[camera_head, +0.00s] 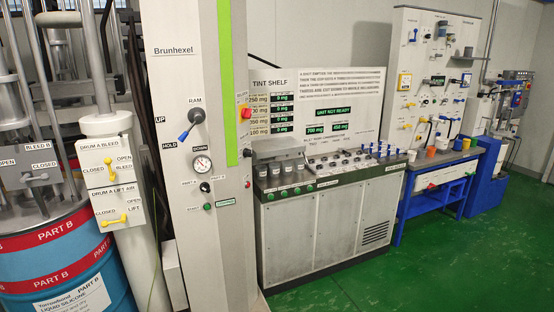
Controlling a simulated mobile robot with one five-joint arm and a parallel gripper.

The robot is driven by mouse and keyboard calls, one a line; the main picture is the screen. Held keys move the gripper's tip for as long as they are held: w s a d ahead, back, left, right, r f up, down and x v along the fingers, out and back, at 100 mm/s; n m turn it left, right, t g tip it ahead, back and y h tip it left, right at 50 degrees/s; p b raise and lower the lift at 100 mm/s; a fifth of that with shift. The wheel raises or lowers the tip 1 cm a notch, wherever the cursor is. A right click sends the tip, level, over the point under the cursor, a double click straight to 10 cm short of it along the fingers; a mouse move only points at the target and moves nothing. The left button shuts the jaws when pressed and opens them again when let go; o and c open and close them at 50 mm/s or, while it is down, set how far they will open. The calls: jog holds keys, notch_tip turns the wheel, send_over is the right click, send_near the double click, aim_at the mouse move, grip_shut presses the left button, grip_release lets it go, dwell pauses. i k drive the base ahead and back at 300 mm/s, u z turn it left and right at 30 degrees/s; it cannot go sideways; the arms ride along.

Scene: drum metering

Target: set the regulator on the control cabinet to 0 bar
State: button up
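The control cabinet (190,80) is a tall white column marked Brunhexel, left of the middle. On its front is a round white pressure gauge (202,164); its needle is too small to read. Just below the gauge is a small black knob (205,187), which looks like the regulator. Its setting cannot be read. Above the gauge is the RAM lever (189,130) with a blue grip, pointing down and left toward HOLD. My gripper is not in view.
A red emergency stop (245,112) is on the cabinet's right side. Left stand a blue PART B drum (60,255) and a post with yellow valve handles (110,165). Right are a grey counter (310,240) and a blue workbench (430,205). Green floor (440,270) is clear at lower right.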

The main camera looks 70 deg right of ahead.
aim_at(248, 152)
jog(key=z, duration=2.05)
jog(key=i, duration=1)
jog(key=u, duration=1.5)
jog(key=k, duration=0.75)
jog(key=z, duration=0.2)
jog(key=i, duration=0.5)
jog(key=u, duration=0.05)
